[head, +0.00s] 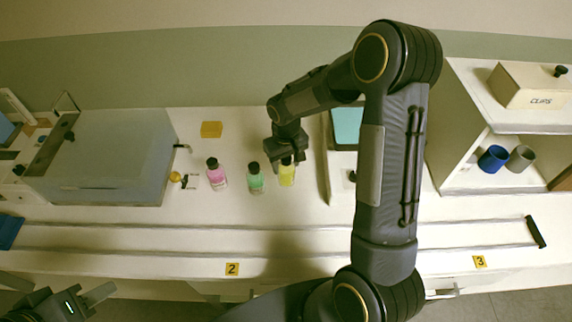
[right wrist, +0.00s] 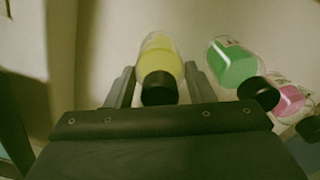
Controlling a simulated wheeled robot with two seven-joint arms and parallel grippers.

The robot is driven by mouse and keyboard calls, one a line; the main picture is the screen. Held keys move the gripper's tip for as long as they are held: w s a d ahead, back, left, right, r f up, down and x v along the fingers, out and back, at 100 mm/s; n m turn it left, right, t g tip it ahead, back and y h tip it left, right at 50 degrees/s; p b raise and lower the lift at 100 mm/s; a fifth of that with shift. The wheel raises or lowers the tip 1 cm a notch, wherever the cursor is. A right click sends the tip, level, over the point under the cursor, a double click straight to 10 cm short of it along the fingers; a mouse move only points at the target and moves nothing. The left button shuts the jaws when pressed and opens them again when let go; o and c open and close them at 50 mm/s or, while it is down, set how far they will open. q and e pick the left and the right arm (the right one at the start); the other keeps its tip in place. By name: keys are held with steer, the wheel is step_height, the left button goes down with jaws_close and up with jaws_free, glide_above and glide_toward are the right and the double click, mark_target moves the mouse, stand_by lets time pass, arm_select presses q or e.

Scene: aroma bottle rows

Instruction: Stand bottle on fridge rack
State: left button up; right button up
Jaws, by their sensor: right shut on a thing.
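A yellow bottle (head: 287,175) with a black cap stands at the right end of a row on the counter; it also shows upright between the fingers in the right wrist view (right wrist: 160,57). My right gripper (head: 286,160) is shut on it near its top. A green bottle (head: 256,182) and a pink bottle (head: 217,178) stand to its left. My left gripper (head: 84,303) is at the lower left, away from the bottles; its opening is unclear. A large grey-blue box (head: 110,155) at the left may be the fridge; I cannot make out a rack.
A yellow block (head: 211,129) lies behind the bottles. A teal-topped item (head: 347,126) is partly behind my right arm. At the right, a shelf (head: 480,184) holds a blue cup (head: 493,159) and a grey cup (head: 521,158). The counter front is mostly clear.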

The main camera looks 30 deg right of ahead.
steer(key=shift+r, duration=0.15)
steer(key=shift+f, duration=0.2)
steer(key=o, duration=1.1)
steer(key=shift+r, duration=0.15)
